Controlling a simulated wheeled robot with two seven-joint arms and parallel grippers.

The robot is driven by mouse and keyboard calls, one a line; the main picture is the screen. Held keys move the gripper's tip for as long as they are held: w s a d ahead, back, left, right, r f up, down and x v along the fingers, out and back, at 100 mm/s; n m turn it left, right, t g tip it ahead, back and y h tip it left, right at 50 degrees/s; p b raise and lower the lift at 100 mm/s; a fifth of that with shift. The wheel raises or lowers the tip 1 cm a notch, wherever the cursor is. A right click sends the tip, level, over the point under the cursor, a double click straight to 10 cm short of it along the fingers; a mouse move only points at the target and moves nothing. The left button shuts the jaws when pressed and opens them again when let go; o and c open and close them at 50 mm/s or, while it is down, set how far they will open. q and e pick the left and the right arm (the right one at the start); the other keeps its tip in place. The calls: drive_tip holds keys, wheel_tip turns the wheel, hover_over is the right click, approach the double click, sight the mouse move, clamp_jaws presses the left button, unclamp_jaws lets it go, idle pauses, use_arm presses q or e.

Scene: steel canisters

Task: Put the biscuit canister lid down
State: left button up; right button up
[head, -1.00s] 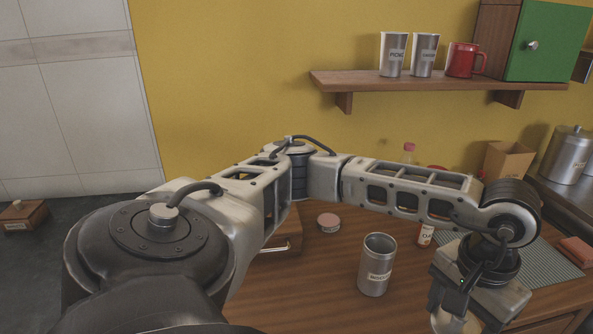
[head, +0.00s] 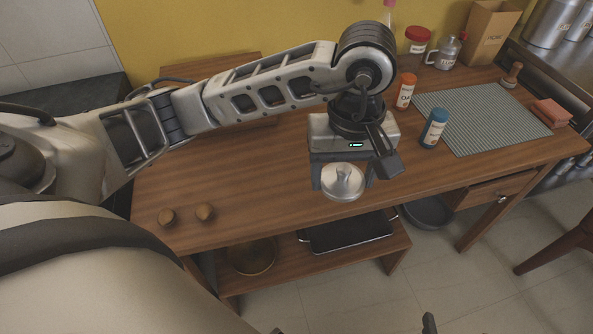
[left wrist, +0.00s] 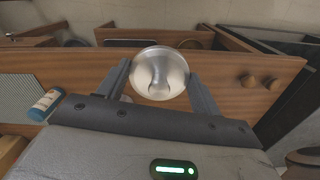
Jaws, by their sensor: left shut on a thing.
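The biscuit canister lid (head: 343,183) is a round steel disc with a knob. My left gripper (head: 343,176) is shut on it, with one finger on each side. In the head view the lid shows against the wooden table (head: 270,185) near its front edge; I cannot tell its exact height. In the left wrist view the lid (left wrist: 160,74) sits between the two fingers (left wrist: 160,84), in front of the tabletop. The biscuit canister is not visible now.
Two round wooden knobs (head: 205,212) lie at the table's front left. A blue-capped jar (head: 434,129), an orange-capped jar (head: 405,92) and a ribbed grey mat (head: 480,115) are to the right. Bare tabletop lies left of the gripper. A black tray (head: 347,232) is on the shelf below.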

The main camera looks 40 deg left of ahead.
use_arm(q)
drive_tip(key=w+a+f, duration=0.3)
drive_tip(key=a+f, duration=0.1)
drive_tip(key=a, duration=0.4)
hover_over(298, 182)
drive_tip(key=f, duration=0.4)
drive_tip(key=shift+s+d+f+p, duration=0.15)
drive_tip(key=shift+s+d+p, duration=0.05)
drive_tip(key=shift+d+p, duration=0.15)
drive_tip(key=shift+w+a+f, duration=0.1)
drive_tip(key=shift+a+f, duration=0.05)
drive_tip(key=shift+f, duration=0.1)
drive_tip(key=f, duration=0.3)
drive_tip(key=shift+w+a+f, duration=0.1)
drive_tip(key=shift+a+f, duration=0.15)
drive_tip(key=shift+f, duration=0.1)
drive_tip(key=shift+f, duration=0.2)
drive_tip(key=o, duration=1)
